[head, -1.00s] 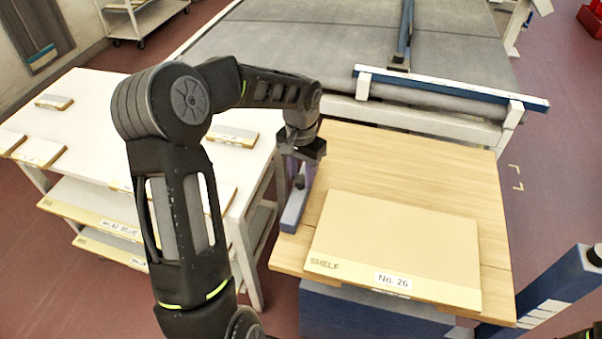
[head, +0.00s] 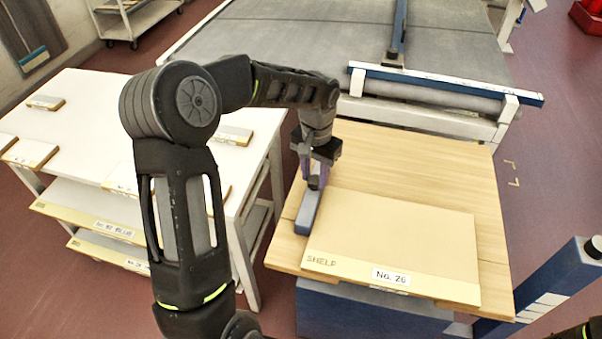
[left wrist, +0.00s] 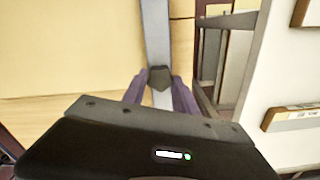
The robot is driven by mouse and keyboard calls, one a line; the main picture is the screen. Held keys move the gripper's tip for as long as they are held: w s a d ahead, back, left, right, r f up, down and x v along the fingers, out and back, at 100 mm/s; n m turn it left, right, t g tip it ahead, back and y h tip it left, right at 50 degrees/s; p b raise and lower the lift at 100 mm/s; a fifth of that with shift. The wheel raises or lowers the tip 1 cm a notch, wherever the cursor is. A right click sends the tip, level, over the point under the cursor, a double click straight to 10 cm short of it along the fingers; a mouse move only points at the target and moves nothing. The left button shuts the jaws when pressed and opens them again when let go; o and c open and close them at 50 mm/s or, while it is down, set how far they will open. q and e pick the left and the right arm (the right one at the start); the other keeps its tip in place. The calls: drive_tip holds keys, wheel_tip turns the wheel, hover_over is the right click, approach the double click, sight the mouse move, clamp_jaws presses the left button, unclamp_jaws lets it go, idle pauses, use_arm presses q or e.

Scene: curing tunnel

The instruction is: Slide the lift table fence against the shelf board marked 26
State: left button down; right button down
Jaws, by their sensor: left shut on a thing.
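The shelf board marked No. 26 (head: 400,235) lies flat on the wooden top of the lift table (head: 420,165). The fence (head: 306,214), a narrow grey-blue bar, lies along the board's left side. Its far end looks very close to the board; I cannot tell whether they touch. My left gripper (head: 317,182) is above the fence, shut on its dark knob, which also shows in the left wrist view (left wrist: 160,78) between the fingers, with the fence (left wrist: 155,30) running beyond. My right gripper is not in view.
A white table (head: 100,105) with several labelled boards stands at the left. A large grey conveyor bed (head: 290,45) with a blue-and-white bar (head: 450,84) lies behind the lift table. A blue post (head: 560,280) stands at the front right.

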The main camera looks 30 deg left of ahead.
sight(315, 179)
use_arm(q)
drive_tip(key=shift+d, duration=0.1)
drive_tip(key=c, duration=1)
unclamp_jaws()
drive_tip(key=shift+o, duration=0.2)
drive_tip(key=shift+r, duration=0.1)
wheel_tip(315, 179, up, 8)
drive_tip(key=shift+f+b, duration=0.15)
drive_tip(key=shift+b, duration=0.2)
drive_tip(key=shift+f, duration=0.1)
